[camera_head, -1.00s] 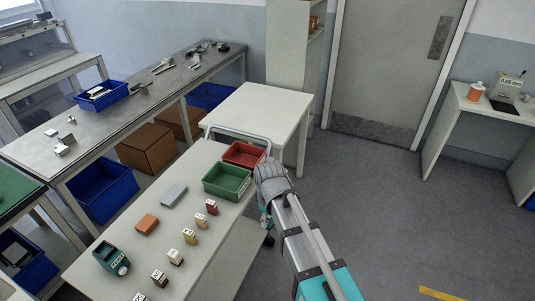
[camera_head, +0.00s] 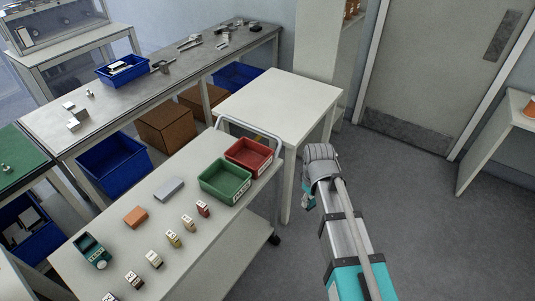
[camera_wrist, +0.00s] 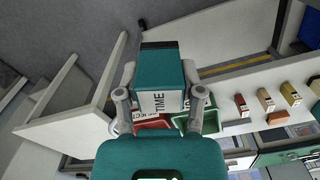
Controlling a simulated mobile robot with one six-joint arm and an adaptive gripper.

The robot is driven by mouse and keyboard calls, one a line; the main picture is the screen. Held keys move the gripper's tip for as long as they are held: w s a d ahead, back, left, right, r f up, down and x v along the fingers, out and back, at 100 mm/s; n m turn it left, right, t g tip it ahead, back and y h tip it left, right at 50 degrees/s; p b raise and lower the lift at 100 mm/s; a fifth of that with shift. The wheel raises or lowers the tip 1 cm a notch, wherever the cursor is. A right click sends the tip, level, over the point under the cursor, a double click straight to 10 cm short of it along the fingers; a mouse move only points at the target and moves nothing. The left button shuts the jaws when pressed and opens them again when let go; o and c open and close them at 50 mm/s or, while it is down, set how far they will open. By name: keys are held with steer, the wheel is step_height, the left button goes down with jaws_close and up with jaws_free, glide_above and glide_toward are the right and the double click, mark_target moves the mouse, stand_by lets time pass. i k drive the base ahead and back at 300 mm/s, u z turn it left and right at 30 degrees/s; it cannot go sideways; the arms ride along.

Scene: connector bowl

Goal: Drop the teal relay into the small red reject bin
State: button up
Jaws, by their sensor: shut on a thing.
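In the wrist view my gripper (camera_wrist: 160,98) is shut on the teal relay (camera_wrist: 160,70), a block with a dark end and a white label reading "TIME". The small red reject bin (camera_head: 262,147) stands at the far end of a pale cart, beside a green bin (camera_head: 236,186). In the head view my gripper (camera_head: 308,196) is right of the bins, off the cart's side, and mostly hidden by my wrist. In the wrist view the red bin (camera_wrist: 152,124) shows partly behind the relay and fingers. I cannot see into it there.
The cart (camera_head: 190,245) also carries a grey box (camera_head: 168,189), an orange box (camera_head: 135,217), a teal device (camera_head: 92,251) and several small blocks. A rail handle (camera_head: 250,128) rises at its far end. A white table (camera_head: 285,100) stands beyond; open floor lies right.

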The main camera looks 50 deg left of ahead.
mark_target(253, 163)
steer(key=u, duration=0.3)
steer(key=i, duration=1.15)
steer(key=u, duration=1.1)
steer(key=i, duration=0.65)
steer(key=u, duration=0.45)
